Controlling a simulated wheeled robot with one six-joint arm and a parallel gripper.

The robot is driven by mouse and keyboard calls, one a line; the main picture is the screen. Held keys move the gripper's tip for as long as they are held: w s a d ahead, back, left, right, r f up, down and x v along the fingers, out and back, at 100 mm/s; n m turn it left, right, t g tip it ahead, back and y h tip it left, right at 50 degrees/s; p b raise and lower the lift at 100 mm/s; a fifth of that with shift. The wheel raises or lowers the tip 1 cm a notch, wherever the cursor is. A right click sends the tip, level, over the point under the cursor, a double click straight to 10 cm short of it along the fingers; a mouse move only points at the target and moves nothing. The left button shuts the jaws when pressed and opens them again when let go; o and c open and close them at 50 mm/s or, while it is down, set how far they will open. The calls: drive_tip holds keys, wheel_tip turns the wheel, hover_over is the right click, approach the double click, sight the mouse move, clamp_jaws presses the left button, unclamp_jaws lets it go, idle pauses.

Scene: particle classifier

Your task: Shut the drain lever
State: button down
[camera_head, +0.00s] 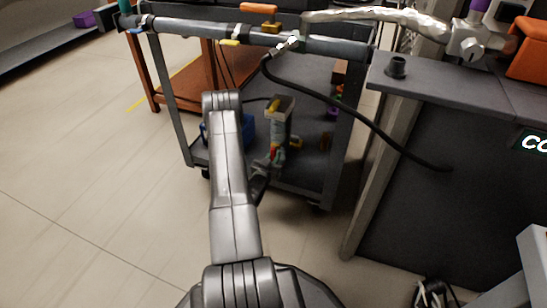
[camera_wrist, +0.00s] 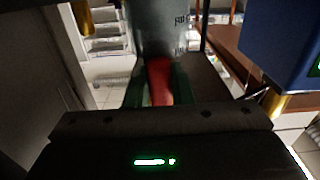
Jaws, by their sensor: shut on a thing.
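The red drain lever (camera_wrist: 158,78) shows at the centre of the wrist view, between the two green-edged fingers of my gripper (camera_wrist: 157,92). The fingers are shut on it, one on each side. Behind it is a grey-green cylindrical body (camera_wrist: 165,30) with dark printed marks. In the head view my gripper (camera_head: 262,176) is low beside a grey, box-like vessel (camera_head: 281,112), where small red and yellow parts show. My arm hides part of this area, and the lever's exact angle is hard to tell.
A dark wheeled cart (camera_head: 310,165) surrounds the vessel. A blue container (camera_head: 247,128) is just left of it, partly behind my arm. A horizontal pipe (camera_head: 215,33) and a black hose (camera_head: 345,108) run above.

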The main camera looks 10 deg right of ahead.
drive_tip(key=shift+n, duration=0.3)
drive_tip(key=n, duration=0.2)
drive_tip(key=s+d+n, duration=0.1)
drive_tip(key=n, duration=0.1)
drive_tip(key=shift+d+r, duration=0.1)
drive_tip(key=shift+r, duration=0.05)
drive_tip(key=n, duration=0.3)
drive_tip(key=d+n, duration=0.1)
drive_tip(key=shift+s+r+n, duration=0.25)
drive_tip(key=shift+r+n, duration=0.15)
drive_tip(key=shift+s+d+r+n, duration=0.1)
drive_tip(key=shift+r+n, duration=0.3)
drive_tip(key=shift+n, duration=0.95)
drive_tip(key=shift+s+d+r+n, duration=0.1)
drive_tip(key=shift+r+n, duration=0.25)
drive_tip(key=shift+n, duration=1.05)
drive_tip(key=shift+s+d+r+n, duration=0.1)
drive_tip(key=shift+r+n, duration=0.3)
drive_tip(key=shift+n, duration=0.95)
drive_tip(key=c, duration=1.3)
unclamp_jaws()
